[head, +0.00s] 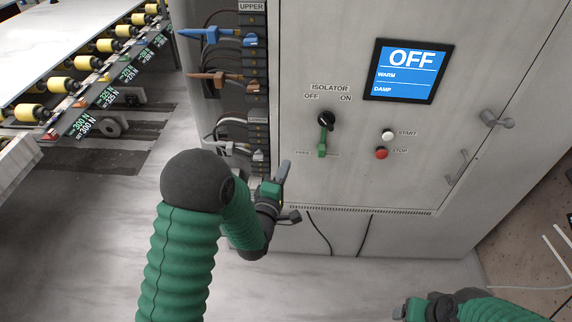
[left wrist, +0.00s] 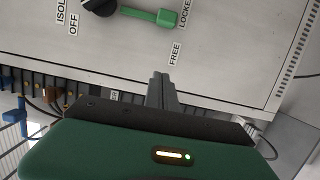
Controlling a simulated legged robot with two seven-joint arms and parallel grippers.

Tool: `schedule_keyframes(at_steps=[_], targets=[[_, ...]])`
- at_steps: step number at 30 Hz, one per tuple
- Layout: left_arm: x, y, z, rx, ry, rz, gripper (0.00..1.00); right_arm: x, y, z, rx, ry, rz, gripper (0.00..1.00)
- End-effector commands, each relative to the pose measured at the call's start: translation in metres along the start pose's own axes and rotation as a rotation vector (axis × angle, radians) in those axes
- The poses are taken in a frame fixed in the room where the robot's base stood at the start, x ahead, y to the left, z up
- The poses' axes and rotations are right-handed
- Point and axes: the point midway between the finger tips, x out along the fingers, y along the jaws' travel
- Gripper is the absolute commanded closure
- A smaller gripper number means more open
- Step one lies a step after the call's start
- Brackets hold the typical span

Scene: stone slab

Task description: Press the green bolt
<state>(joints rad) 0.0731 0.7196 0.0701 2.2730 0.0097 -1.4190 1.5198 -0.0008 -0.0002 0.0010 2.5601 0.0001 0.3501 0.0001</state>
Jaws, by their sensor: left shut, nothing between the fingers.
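The green bolt (head: 321,149) is a small green piece on the front of the grey cabinet, just below the black isolator knob (head: 325,119). In the left wrist view the green bolt (left wrist: 166,17) shows at the top, beside a LOCKED label, with a FREE label nearer to my fingers. My left gripper (head: 284,168) is below and left of the bolt, apart from it. Its fingers (left wrist: 161,80) are together and empty, pointing up toward the panel. My right gripper (head: 400,310) shows only partly at the bottom edge; its fingers are not clear.
A screen (head: 411,71) reads OFF. A white START button (head: 388,135) and a red STOP button (head: 381,153) sit right of the bolt. Blue (head: 215,35) and orange (head: 214,77) plugs stick out at the left. A roller conveyor (head: 85,63) stands farther left.

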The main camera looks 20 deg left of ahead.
Motion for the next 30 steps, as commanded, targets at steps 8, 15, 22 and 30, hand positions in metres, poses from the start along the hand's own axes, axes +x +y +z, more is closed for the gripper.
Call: schedule_keyframes(at_steps=[8, 15, 22, 30], targets=[[-0.044, -0.001, 0.001, 0.000, -0.002, 0.001, 1.00, 0.017, 0.001, 0.004, 0.002, 0.000, 0.001, 0.28], [-0.047, -0.001, -0.009, -0.008, -0.001, 0.001, 1.00, 0.017, 0.001, 0.004, 0.002, 0.000, 0.001, 0.28], [-0.046, -0.001, -0.004, -0.005, -0.001, 0.000, 1.00, 0.017, 0.000, 0.004, 0.001, 0.000, 0.000, 0.28], [-0.054, -0.043, 0.007, 0.299, -0.058, -0.237, 1.00, 0.033, 0.001, 0.008, 0.002, 0.000, 0.000, 0.28]])
